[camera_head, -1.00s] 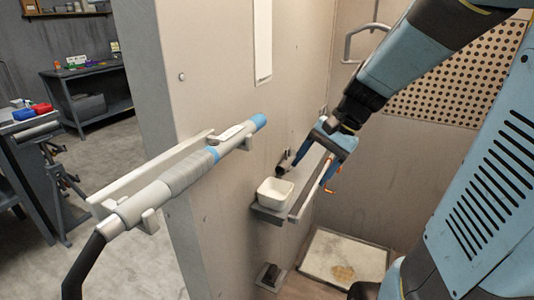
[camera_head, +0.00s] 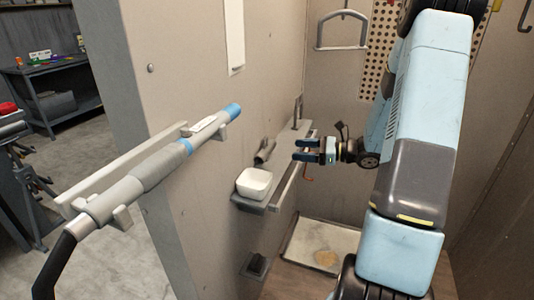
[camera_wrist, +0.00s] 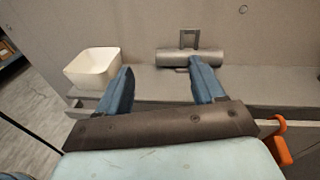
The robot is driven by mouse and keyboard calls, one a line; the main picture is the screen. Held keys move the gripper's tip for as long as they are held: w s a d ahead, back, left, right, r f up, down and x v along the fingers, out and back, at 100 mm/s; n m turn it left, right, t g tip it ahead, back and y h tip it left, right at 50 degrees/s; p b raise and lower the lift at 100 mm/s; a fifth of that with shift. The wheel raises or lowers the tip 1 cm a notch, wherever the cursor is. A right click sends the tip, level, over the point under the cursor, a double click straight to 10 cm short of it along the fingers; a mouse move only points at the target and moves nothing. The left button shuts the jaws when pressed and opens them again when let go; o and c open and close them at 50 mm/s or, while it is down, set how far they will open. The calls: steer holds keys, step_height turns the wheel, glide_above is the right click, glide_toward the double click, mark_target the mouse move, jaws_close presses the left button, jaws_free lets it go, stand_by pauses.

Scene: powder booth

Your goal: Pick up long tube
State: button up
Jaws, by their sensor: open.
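A long tube (camera_head: 160,167) rests in a white wall bracket at the left of the head view. It has a grey wrapped middle, blue bands and a black hose at its lower end. My gripper (camera_head: 303,151) is open and empty, well to the right of it, with its fingers towards the wall above the small shelf. In the wrist view my gripper (camera_wrist: 161,66) has both fingers apart. A short grey cylinder (camera_wrist: 180,57) with a squared loop lies on the shelf beyond the right fingertip. The long tube is not in the wrist view.
A white bowl (camera_head: 254,183) stands on the grey shelf (camera_head: 246,205), left of the fingers in the wrist view (camera_wrist: 92,70). An orange hook (camera_wrist: 281,146) hangs at the shelf's front. A handle (camera_head: 342,31) is on the back wall.

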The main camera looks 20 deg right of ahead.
steer(key=w+d+f+m+t, duration=0.2)
steer(key=d+m+t, duration=0.1)
glide_toward(266, 148)
steer(key=x, duration=0.2)
steer(key=r+x, duration=0.1)
steer(key=x, duration=0.2)
steer(key=r+x, duration=0.1)
steer(key=x, duration=0.2)
steer(key=shift+w+d, duration=0.1)
steer(key=shift+d, duration=0.05)
steer(key=shift+c, duration=0.2)
jaws_close()
stand_by(0.4)
